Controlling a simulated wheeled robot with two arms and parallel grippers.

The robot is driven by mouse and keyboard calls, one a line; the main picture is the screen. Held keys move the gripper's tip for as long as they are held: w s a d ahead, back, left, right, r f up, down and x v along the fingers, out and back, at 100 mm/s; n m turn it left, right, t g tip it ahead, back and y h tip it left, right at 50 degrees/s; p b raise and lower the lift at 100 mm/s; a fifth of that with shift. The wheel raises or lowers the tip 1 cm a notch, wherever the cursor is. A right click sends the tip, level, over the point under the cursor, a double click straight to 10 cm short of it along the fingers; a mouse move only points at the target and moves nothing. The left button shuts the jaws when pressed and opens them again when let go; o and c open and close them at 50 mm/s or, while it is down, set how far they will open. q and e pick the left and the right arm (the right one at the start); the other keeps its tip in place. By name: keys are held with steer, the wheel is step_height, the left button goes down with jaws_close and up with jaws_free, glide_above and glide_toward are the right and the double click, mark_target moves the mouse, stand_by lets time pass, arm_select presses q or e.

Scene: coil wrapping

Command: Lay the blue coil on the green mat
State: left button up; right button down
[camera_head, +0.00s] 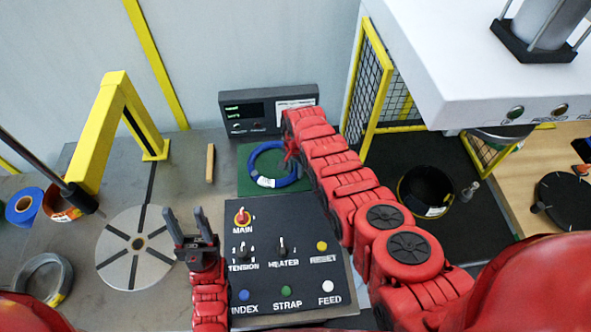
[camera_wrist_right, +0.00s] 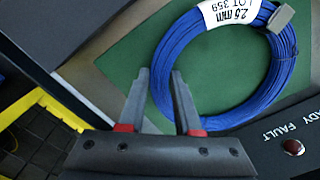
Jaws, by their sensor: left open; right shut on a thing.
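The blue coil (camera_head: 253,166) is a ring of wire with a white label, over the green mat (camera_head: 246,188) behind the control panel. In the right wrist view the coil (camera_wrist_right: 286,72) has its label at the top, with the green mat (camera_wrist_right: 138,55) beneath it. I cannot tell whether it touches the mat. My right gripper (camera_wrist_right: 161,76) is shut on the coil's rim, one finger on each side; in the head view the right arm hides part of the coil. My left gripper (camera_head: 187,222) is open and empty, to the left of the panel.
The control panel (camera_head: 262,278) with knobs and buttons stands in front of the mat. A dark display box (camera_head: 268,109) is behind it. A yellow arch (camera_head: 122,105) and slotted disc (camera_head: 135,262) are at left. A black roll (camera_head: 425,188) is at right.

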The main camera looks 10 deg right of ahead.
steer(key=c, duration=0.6)
jaws_free()
steer(key=shift+r, duration=0.1)
